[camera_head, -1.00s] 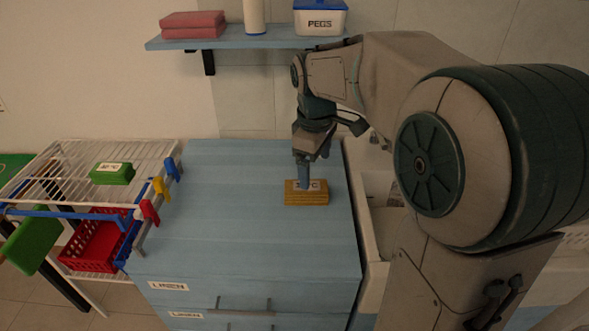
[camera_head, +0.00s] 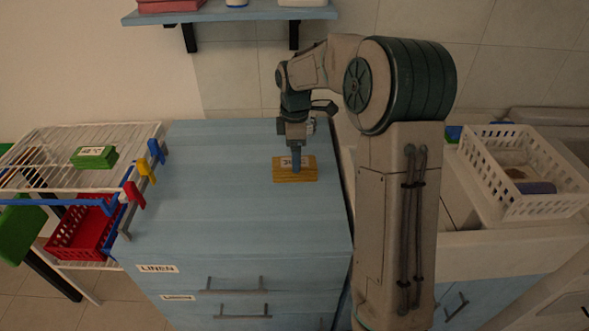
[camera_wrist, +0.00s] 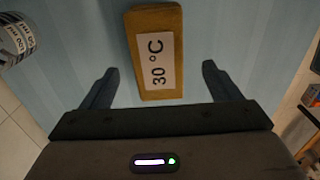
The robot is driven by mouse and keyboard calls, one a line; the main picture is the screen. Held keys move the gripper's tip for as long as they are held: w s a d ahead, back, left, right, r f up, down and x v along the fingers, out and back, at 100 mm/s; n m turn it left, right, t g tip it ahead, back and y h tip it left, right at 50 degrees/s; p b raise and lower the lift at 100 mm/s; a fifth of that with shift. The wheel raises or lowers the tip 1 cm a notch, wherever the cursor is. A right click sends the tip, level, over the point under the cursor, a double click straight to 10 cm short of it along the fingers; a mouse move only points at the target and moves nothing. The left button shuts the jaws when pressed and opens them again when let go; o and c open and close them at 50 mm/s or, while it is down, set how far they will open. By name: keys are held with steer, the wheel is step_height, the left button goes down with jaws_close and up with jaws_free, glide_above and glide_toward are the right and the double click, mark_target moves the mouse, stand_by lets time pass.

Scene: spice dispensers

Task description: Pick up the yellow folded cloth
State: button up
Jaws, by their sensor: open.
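The yellow folded cloth (camera_head: 283,175) lies flat on the blue cabinet top, towards its right side. It has a white label reading "30 °C". In the wrist view the cloth (camera_wrist: 143,82) shows at the top middle, with its lower end between and just ahead of the fingers. My gripper (camera_head: 296,168) points down right at the cloth in the head view. In the wrist view my gripper (camera_wrist: 158,82) has its fingers wide apart, one on each side of the cloth, and nothing is held. I cannot tell the exact height of the fingertips above the cabinet.
A white wire rack (camera_head: 50,150) with a green block (camera_head: 94,157), coloured clips and a red basket (camera_head: 85,230) stands at left. A white basket (camera_head: 525,170) stands at right. A shelf (camera_head: 230,13) hangs above.

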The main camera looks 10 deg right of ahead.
steer(key=shift+w+f, duration=0.15)
steer(key=shift+f, duration=2.7)
steer(key=c, duration=1.1)
steer(key=shift+r, duration=0.1)
